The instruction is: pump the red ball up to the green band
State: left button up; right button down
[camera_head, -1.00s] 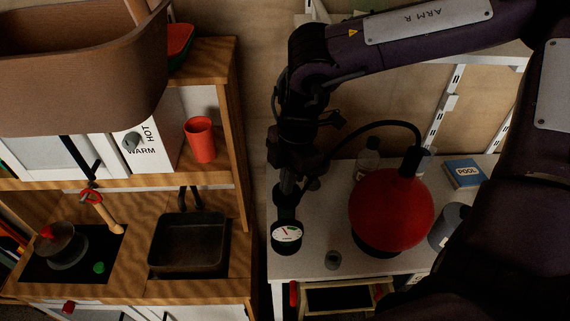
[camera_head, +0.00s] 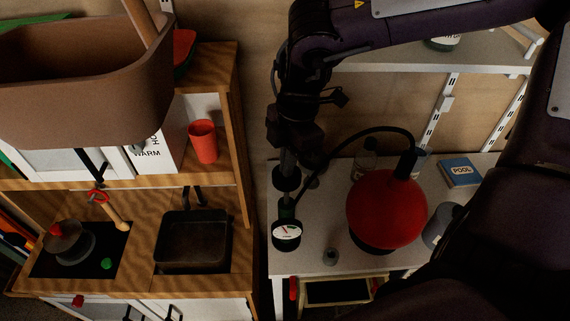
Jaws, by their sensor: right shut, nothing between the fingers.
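The red ball (camera_head: 387,209) sits on a dark round base on the pale table, round and full-looking. A black hose (camera_head: 365,133) arches from its top fitting toward the dark pump (camera_head: 287,206) at the table's left end. A round white gauge (camera_head: 287,232) with a red needle is at the pump's foot; its green band is too small to make out. My right gripper (camera_head: 286,170) points down over the pump, shut and empty. Its fingertips are dark and hard to separate from the pump's top, so I cannot tell whether they touch. My left gripper is out of view.
A blue POOL box (camera_head: 460,171) and clear jars (camera_head: 366,160) stand behind. The wooden play kitchen (camera_head: 240,190) with a pan (camera_head: 193,242) is left. My arm hides the right side.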

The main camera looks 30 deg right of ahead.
jog(key=shift+r, duration=0.1)
jog(key=shift+r+p, duration=0.65)
jog(key=shift+r, duration=0.25)
jog(key=shift+f, duration=0.1)
